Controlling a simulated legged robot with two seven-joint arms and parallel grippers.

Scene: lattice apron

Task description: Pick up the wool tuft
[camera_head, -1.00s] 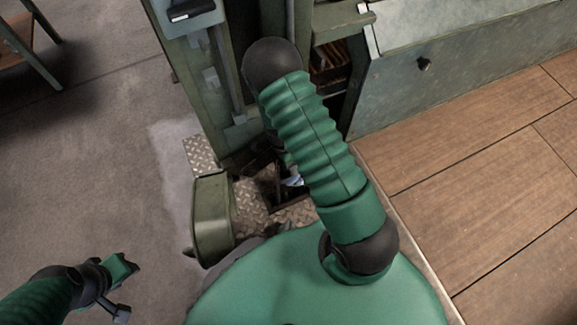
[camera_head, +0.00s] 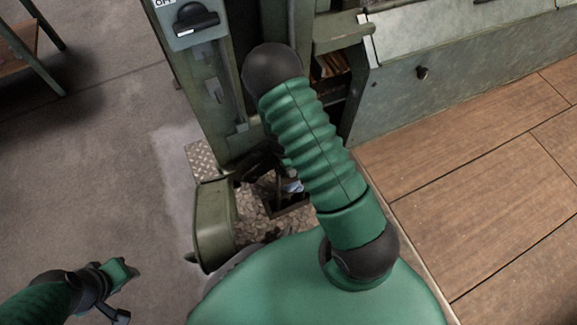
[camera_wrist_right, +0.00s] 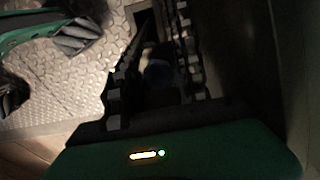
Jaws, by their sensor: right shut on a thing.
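My right gripper (camera_wrist_right: 157,75) shows in the dark right wrist view, with its two ridged fingers pointing away from the camera. A dim, bluish, rounded thing, apparently the wool tuft (camera_wrist_right: 157,71), lies between the fingers, and they are shut on it. In the head view a small pale blue-white patch (camera_head: 293,187) shows low beside the machine, partly behind my right arm; I cannot tell for certain that it is the tuft. My right gripper is mostly hidden there. My left gripper (camera_head: 124,273) is low at the left, over bare floor, touching nothing; its opening is unclear.
A green machine column (camera_head: 216,110) with a switch box (camera_head: 190,22) stands ahead. A green rounded housing (camera_head: 213,222) and tread plate (camera_head: 255,208) lie at its foot. A metal cabinet (camera_head: 460,75) and wooden floor (camera_head: 470,190) are on the right. Open concrete floor (camera_head: 100,140) is left.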

